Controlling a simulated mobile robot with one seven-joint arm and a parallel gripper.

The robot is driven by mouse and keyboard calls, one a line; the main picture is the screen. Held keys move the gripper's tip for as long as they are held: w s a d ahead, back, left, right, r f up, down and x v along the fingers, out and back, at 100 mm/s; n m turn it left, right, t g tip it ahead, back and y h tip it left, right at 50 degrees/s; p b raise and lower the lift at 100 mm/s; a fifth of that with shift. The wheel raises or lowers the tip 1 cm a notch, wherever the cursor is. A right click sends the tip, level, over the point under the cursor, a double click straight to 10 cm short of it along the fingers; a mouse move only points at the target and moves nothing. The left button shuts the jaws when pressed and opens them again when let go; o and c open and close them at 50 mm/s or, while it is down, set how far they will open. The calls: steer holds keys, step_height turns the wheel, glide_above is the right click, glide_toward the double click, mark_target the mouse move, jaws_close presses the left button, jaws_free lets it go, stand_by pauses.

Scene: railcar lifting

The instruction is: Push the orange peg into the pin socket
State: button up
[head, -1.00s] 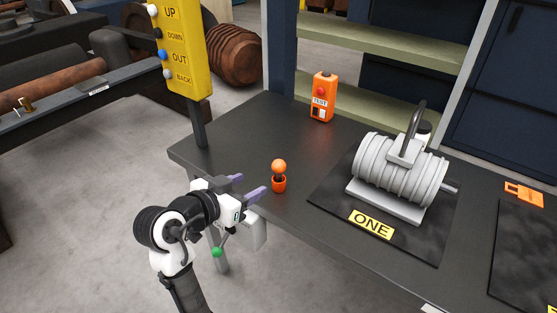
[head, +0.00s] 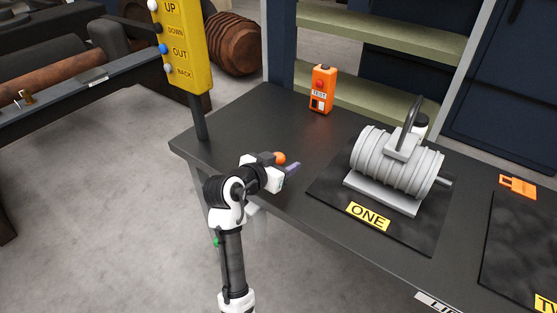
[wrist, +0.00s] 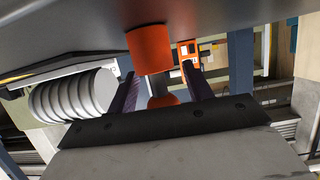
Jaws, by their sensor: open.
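The orange peg's round head (head: 280,158) shows just beyond my gripper (head: 286,165) in the head view. In the wrist view the peg's head (wrist: 162,101) lies between the two purple fingers of my gripper (wrist: 160,75), partly hidden by the gripper body. The fingers are apart, and I see no clear contact with the peg. The orange pin socket (wrist: 150,48) is a short cup against the dark bench top in the wrist view. My arm hides it in the head view. How deep the peg sits in it cannot be told.
The dark bench (head: 230,130) carries a grey ribbed drum (head: 395,165) on a mat labelled ONE and an orange TEST box (head: 321,90) at the back. A yellow button panel (head: 182,45) stands on a post at the left. Bench between panel and drum is mostly clear.

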steer(key=shift+w+d, duration=0.1)
steer(key=shift+w, duration=0.05)
steer(key=c, duration=1.1)
steer(key=shift+o, duration=0.2)
